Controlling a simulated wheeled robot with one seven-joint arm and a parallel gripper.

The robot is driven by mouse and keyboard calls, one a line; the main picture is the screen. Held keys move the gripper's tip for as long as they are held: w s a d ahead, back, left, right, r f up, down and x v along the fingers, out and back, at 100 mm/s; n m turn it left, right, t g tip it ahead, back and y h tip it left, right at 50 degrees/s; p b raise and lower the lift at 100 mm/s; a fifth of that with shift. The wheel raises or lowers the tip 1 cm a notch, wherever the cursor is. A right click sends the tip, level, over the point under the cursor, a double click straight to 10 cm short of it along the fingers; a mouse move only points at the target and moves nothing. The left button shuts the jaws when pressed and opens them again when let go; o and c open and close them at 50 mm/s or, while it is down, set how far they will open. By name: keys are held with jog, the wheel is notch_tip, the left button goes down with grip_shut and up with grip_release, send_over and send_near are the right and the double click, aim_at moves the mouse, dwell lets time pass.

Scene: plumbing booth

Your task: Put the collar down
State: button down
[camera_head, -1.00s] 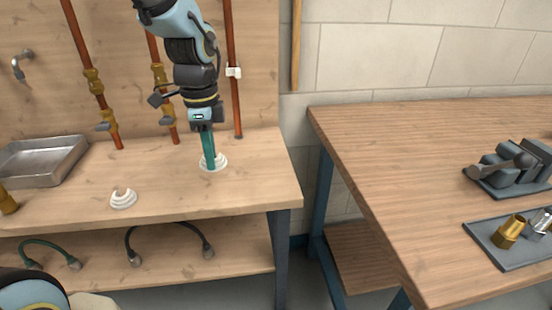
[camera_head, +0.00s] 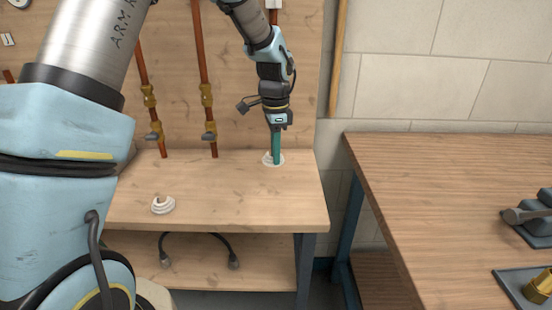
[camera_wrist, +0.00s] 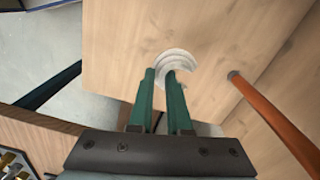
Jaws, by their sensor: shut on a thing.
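My gripper (camera_head: 276,162), with its green fingers, points straight down at the back right of the wooden bench (camera_head: 230,205). It is shut on a white collar (camera_head: 267,159), a stepped ring with a gap in it. In the wrist view the collar (camera_wrist: 180,55) shows at the tips of the gripper (camera_wrist: 163,76), which hide part of it. The collar is at or very close to the bench top; I cannot tell whether it touches. A second white collar (camera_head: 163,206) sits on the bench, farther left and nearer the front, apart from the gripper.
Copper pipes (camera_head: 203,60) with brass valves (camera_head: 207,96) run up the back board. In the wrist view a pipe (camera_wrist: 268,112) meets the bench beside the collar. A brown table (camera_head: 440,190) stands to the right across a gap. Hoses (camera_head: 200,238) lie on the lower shelf.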

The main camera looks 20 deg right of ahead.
jog(key=p, duration=0.2)
send_over(276, 175)
notch_tip(276, 175, down, 2)
jog(key=shift+a+f, duration=0.1)
jog(key=shift+f, duration=0.15)
notch_tip(276, 175, down, 4)
jog(key=shift+s+r+p, duration=0.1)
jog(key=shift+p, duration=1)
jog(key=shift+w+f, duration=0.2)
jog(key=shift+f, duration=0.15)
jog(key=shift+f, duration=0.2)
jog(key=c, duration=0.9)
grip_release()
jog(key=shift+o, duration=0.2)
